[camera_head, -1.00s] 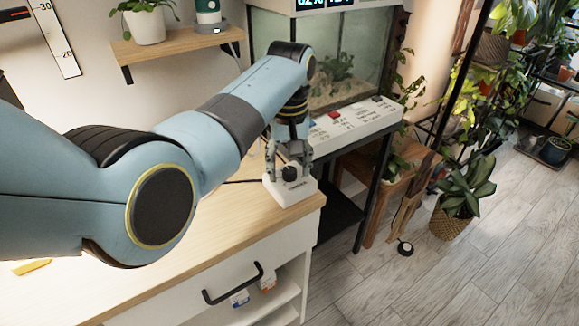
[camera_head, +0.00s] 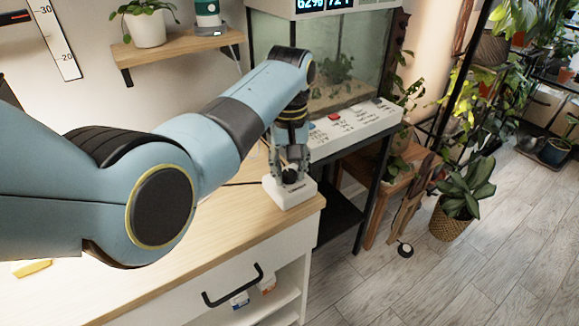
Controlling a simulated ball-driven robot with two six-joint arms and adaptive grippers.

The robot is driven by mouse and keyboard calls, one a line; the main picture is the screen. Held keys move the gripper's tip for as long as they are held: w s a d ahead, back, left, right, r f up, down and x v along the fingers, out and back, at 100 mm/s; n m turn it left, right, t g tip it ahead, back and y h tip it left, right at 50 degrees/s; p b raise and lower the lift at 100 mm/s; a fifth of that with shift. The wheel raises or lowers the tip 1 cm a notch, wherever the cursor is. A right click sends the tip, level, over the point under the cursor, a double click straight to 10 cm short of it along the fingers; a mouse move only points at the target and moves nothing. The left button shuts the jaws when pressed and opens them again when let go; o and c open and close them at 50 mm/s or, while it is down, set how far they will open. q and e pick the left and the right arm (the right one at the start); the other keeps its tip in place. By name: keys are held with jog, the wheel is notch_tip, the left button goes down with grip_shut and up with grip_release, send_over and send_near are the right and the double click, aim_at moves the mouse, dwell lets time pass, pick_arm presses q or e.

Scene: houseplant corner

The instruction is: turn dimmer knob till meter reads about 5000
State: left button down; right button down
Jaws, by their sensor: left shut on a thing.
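The dimmer (camera_head: 290,194) is a small white box with a black knob (camera_head: 290,175), standing on the right end of the wooden counter. My left gripper (camera_head: 290,174) reaches down from above and is shut on the knob. The fingers partly cover the knob. A dark round device (camera_head: 405,250) lies on the floor at the right; I cannot tell whether it is the meter, and no reading can be made out on it. My right gripper is not in view.
The wooden counter (camera_head: 215,240) has a drawer with a black handle (camera_head: 233,287) below. A glass tank (camera_head: 330,60) with a white labelled panel (camera_head: 355,125) stands behind. A potted plant (camera_head: 450,218) stands on the floor at the right. A yellow item (camera_head: 32,267) lies at the counter's left.

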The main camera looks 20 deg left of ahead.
aim_at(289, 172)
pick_arm(q)
jog(key=m+p, duration=0.3)
jog(key=shift+r, duration=0.2)
jog(key=m+p, duration=0.1)
jog(key=m, duration=0.1)
jog(key=shift+f+m+p, duration=0.1)
jog(key=shift+m+p, duration=0.75)
jog(key=shift+m, duration=0.75)
jog(key=c, duration=1)
grip_release()
jog(key=shift+w+f, duration=0.1)
notch_tip(289, 172, up, 12)
